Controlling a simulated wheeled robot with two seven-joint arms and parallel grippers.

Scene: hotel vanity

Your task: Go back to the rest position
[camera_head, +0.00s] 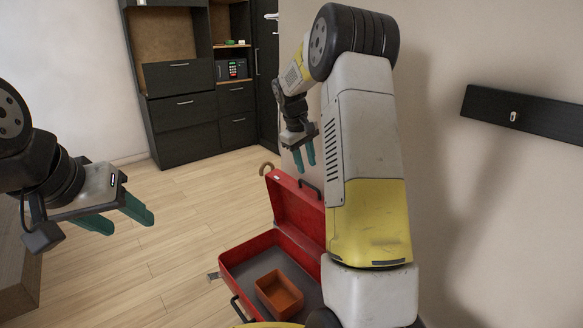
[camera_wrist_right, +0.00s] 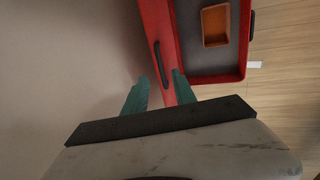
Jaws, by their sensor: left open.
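My left gripper (camera_head: 122,218) is at the left of the head view, open and empty, above the wooden floor. My right gripper (camera_head: 304,160) hangs with its teal fingers pointing down, above the raised lid of the red case. In the right wrist view, the right gripper (camera_wrist_right: 160,90) has its fingers apart with nothing held between them. The open red case (camera_head: 240,262) lies below my right arm, which hides part of it; it also shows in the right wrist view (camera_wrist_right: 215,78). An orange-brown box (camera_head: 280,294) sits inside the case.
Dark cabinets (camera_head: 185,110) with a small safe (camera_head: 232,69) stand at the back. A black wall rail (camera_head: 530,112) with a hook is at the right. A dark furniture edge (camera_head: 18,265) is at the lower left. The wooden floor (camera_head: 165,245) between is clear.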

